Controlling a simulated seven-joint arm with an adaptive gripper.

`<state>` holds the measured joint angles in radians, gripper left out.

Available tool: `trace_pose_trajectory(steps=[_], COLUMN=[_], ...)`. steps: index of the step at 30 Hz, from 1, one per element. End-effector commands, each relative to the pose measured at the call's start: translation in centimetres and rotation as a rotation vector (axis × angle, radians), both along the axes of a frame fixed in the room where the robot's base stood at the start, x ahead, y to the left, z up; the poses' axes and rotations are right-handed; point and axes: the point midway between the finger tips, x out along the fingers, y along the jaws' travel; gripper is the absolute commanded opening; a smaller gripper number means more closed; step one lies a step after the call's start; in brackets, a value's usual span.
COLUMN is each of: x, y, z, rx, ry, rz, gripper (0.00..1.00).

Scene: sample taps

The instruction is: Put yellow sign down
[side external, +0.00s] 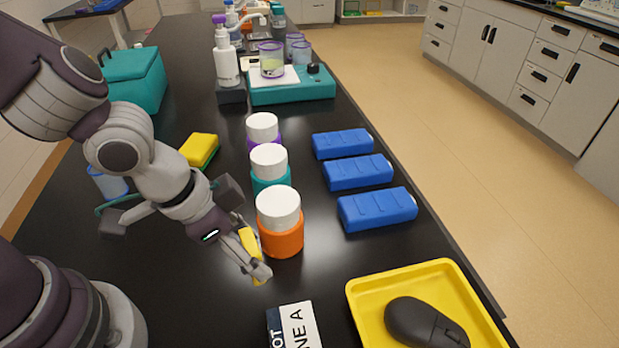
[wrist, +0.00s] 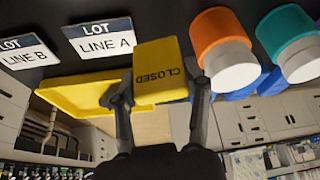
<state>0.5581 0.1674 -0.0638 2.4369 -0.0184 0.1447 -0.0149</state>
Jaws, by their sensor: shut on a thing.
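The yellow sign (wrist: 162,56), lettered CLOSED, is held between the two fingers of my gripper (wrist: 160,92) in the wrist view. In the side view only a narrow yellow part of the sign (side external: 250,243) shows between the fingers of my gripper (side external: 254,262), which partly hide it. My gripper points down toward the black bench, just left of the orange jar with a white lid (side external: 281,222). I cannot tell whether the sign touches the bench.
A LINE A sign (side external: 294,326) and a yellow tray (side external: 354,300) with a black mouse (side external: 425,322) are at the front. Purple and teal jars (side external: 270,166) stand behind the orange one. Blue boxes (side external: 377,208) lie to the right. A sponge (side external: 199,150) lies behind my wrist.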

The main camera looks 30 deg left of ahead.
Motion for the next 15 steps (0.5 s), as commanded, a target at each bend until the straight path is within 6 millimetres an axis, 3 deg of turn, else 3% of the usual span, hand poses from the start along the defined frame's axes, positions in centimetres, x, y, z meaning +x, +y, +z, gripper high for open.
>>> trace_pose_trajectory(steps=[6, 12, 15], x=[0.1, 0.1, 1.2], y=[0.0, 0.0, 1.3], z=[4.0, 6.6, 6.3], rx=[-0.003, -0.003, -0.001], ry=[-0.007, -0.005, 0.008], rz=[-0.001, 0.000, 0.107], gripper=[0.22, 0.22, 0.22])
